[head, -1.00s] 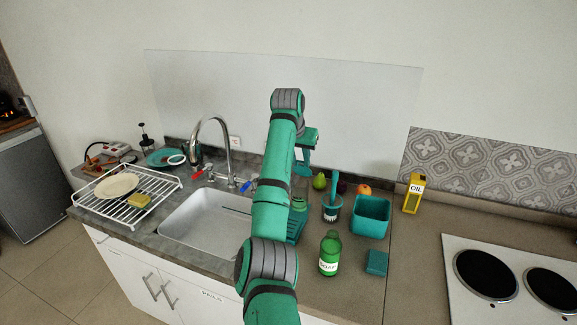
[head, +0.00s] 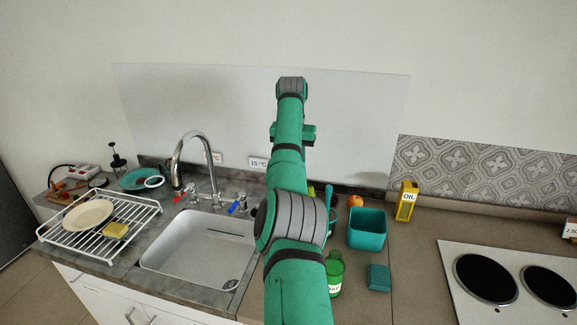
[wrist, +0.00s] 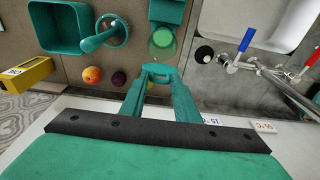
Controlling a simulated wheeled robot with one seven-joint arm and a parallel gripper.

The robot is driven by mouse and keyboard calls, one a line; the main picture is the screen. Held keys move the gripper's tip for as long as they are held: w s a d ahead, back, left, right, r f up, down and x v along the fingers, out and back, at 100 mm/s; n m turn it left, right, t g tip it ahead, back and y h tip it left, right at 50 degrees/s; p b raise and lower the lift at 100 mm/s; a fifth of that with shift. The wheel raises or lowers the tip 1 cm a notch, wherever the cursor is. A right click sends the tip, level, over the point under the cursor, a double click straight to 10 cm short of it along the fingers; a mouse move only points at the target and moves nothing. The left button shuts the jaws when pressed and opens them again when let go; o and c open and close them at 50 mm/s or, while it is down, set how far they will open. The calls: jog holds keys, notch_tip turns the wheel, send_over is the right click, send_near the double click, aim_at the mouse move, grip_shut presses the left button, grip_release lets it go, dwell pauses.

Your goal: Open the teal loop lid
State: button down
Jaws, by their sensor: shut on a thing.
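My gripper (wrist: 159,78) is at the top of its fingers in the wrist view, with the fingertips close in on a teal loop (wrist: 158,70). Just beyond the loop is a round container (wrist: 162,43) with a lighter green inside or top. I cannot tell how the lid sits relative to that container, or whether the two touch. In the head view my arm hides the fingertips, the loop and the container.
A teal bin (head: 367,230) and a brush in a round holder (wrist: 113,32) stand beside it. An orange fruit (wrist: 92,75), a dark fruit (wrist: 118,79), an oil box (head: 406,201) and a green bottle (head: 335,275) are close. The sink (head: 195,250) and tap (head: 190,160) lie left.

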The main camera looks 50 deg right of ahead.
jog(key=shift+d+f, duration=0.1)
jog(key=shift+d, duration=0.1)
dwell(0.4)
jog(key=c, duration=1.4)
grip_release()
jog(key=shift+o, duration=0.2)
jog(key=shift+a, duration=0.1)
